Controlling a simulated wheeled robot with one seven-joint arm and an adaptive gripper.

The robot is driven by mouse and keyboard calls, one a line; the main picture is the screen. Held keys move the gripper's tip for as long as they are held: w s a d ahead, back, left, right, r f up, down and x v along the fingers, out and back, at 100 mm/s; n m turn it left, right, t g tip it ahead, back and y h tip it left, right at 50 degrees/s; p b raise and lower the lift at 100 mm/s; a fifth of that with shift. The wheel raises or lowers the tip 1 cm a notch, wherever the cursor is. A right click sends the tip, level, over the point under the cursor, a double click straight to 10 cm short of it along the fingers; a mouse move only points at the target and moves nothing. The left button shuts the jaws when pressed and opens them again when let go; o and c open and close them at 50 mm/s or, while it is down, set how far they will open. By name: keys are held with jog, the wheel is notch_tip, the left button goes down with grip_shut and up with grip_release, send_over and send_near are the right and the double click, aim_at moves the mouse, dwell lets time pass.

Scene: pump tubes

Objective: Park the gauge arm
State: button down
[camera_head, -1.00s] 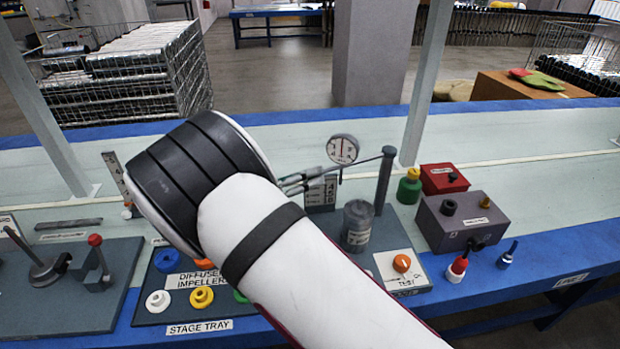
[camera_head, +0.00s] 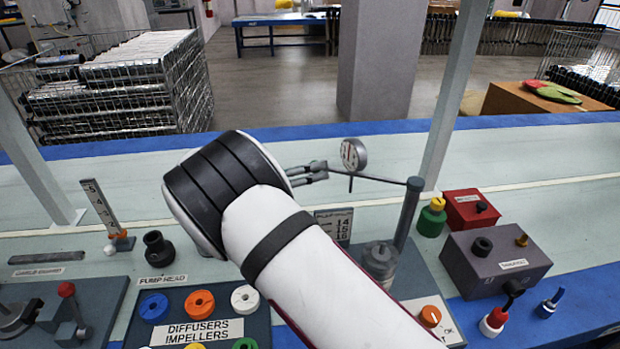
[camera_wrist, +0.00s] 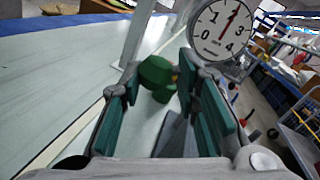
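The gauge arm (camera_head: 385,180) is a thin dark bar reaching left from the top of a grey post (camera_head: 408,212). It carries a round white dial gauge (camera_head: 353,155), turned partly edge-on in the head view. The wrist view shows the dial (camera_wrist: 222,28) face-on beside the right finger, numbered 0 to 4. My gripper (camera_head: 318,171) is at the arm's free left end, close to the gauge. In the wrist view my gripper (camera_wrist: 160,85) has its green-padded fingers well apart. A grey shape shows low between them. I cannot tell whether a finger touches the arm.
A grey canister (camera_head: 380,262) and orange knob (camera_head: 430,316) stand near the post. A green bottle (camera_head: 432,217), red box (camera_head: 472,209) and grey box (camera_head: 495,257) are to the right. A parts tray (camera_head: 250,325) lies at front left. The pale belt behind is mostly clear.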

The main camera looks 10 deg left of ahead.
jog(key=shift+w+d+r, duration=0.1)
jog(key=shift+w+d, duration=0.1)
jog(key=shift+w, duration=0.3)
jog(key=shift+w+d+r, duration=0.1)
jog(key=shift+w+d, duration=0.05)
jog(key=shift+w, duration=0.35)
jog(key=shift+w+d+r+b, duration=0.15)
jog(key=shift+w+r+b, duration=0.05)
jog(key=shift+w+b, duration=0.25)
jog(key=c, duration=1.5)
grip_release()
jog(key=shift+o, duration=0.8)
jog(key=shift+w+d+f, duration=0.1)
jog(key=shift+w, duration=0.1)
jog(key=v, duration=1.2)
jog(key=shift+s, duration=0.2)
